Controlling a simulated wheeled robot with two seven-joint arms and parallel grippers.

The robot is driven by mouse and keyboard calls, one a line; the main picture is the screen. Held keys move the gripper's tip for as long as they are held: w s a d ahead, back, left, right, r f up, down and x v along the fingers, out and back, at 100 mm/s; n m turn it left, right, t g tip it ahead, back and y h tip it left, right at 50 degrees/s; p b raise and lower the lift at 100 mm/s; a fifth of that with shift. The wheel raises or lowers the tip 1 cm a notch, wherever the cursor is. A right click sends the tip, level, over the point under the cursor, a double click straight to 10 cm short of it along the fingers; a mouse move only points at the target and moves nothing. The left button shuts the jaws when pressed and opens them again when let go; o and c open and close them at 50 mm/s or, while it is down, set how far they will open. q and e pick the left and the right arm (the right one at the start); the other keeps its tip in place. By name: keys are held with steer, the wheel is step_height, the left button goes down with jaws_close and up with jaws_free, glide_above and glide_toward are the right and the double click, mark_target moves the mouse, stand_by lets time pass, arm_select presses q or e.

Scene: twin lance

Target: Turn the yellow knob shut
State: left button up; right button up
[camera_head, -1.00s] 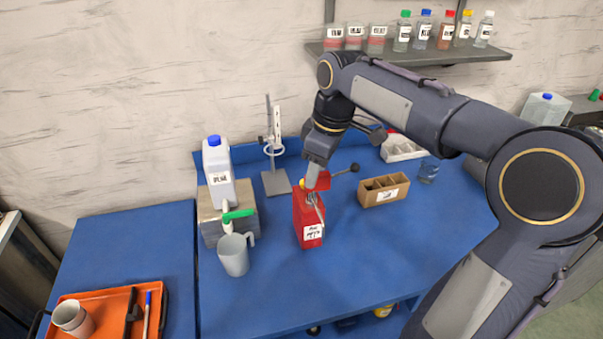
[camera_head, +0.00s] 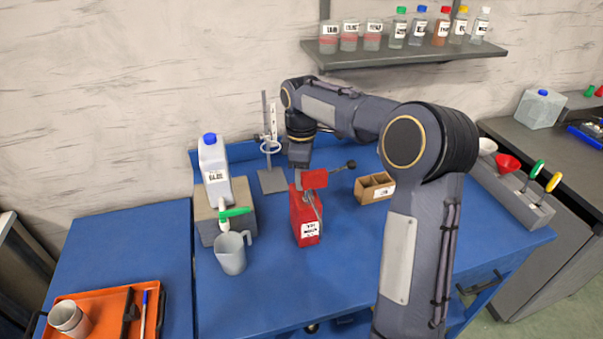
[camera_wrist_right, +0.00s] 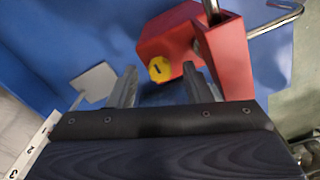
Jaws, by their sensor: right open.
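The yellow knob (camera_wrist_right: 159,69) shows in the right wrist view, on the side of a red body (camera_wrist_right: 177,35). A dark mark crosses its face. In the head view the knob cannot be made out. The red labelled container (camera_head: 304,218) stands upright on the blue table, with a red block and a black-ended lever at its top. My right gripper (camera_wrist_right: 160,75) is open. In its wrist view the knob appears between the two fingertips, seemingly just beyond them. In the head view my right gripper (camera_head: 299,168) is at the container's top, behind and left of the red block. My left gripper is out of view.
A metal stand (camera_head: 272,178) is close behind my right gripper. A white bottle (camera_head: 215,172) on a block and a grey jug (camera_head: 232,253) stand left of the container. A cardboard box (camera_head: 374,190) is to the right. The front of the blue table is clear.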

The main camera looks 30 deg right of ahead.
steer(key=shift+f, duration=0.2)
jaws_close()
